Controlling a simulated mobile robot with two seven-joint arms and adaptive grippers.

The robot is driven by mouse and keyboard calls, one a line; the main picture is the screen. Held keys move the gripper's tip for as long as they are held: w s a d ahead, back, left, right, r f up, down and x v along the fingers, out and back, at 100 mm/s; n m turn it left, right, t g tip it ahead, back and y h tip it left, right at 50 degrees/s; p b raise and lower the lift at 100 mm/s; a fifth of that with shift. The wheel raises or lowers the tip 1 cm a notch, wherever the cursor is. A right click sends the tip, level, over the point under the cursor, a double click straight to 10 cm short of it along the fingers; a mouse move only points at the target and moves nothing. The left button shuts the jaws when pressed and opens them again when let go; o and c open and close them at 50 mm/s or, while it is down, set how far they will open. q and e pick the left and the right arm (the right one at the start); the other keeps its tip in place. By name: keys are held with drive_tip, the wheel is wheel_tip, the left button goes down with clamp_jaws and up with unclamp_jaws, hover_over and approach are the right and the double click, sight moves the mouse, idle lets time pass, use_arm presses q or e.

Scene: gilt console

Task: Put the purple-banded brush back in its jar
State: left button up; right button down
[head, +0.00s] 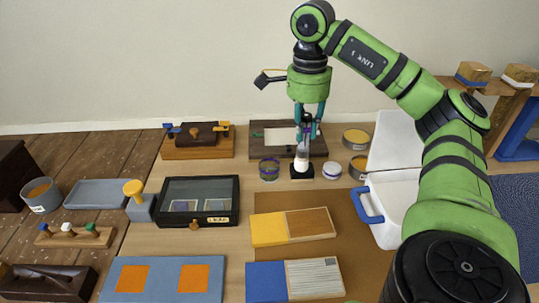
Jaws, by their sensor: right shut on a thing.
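My right gripper (308,132) points straight down over the back of the table, with its fingers shut on a slim upright thing. A purplish patch shows between the fingertips, so this looks like the purple-banded brush (303,128); its lower end is hard to make out. Directly below is a pale, narrow upright shape (301,160) on a black square base (302,173). I cannot tell whether it touches the held thing. Just left of it stands a small dark glass jar (269,171) with a purple band near its rim. My left gripper is out of view.
A white-lidded pot (331,171) and yellow-topped tins (355,139) stand close on the right. A dark wooden board (262,127) lies behind. A glass-lidded box (199,201) is to the left. A white tub (392,205) with a blue handle is at right.

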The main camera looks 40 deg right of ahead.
drive_tip(key=shift+w+f, duration=0.3)
drive_tip(key=shift+w, duration=0.1)
drive_tip(key=w+f+p, duration=0.1)
drive_tip(key=w+f, duration=0.9)
drive_tip(key=shift+w+d+f, duration=0.15)
drive_tip(key=shift+w, duration=0.25)
drive_tip(key=shift+f, duration=0.1)
drive_tip(key=c, duration=1.1)
unclamp_jaws()
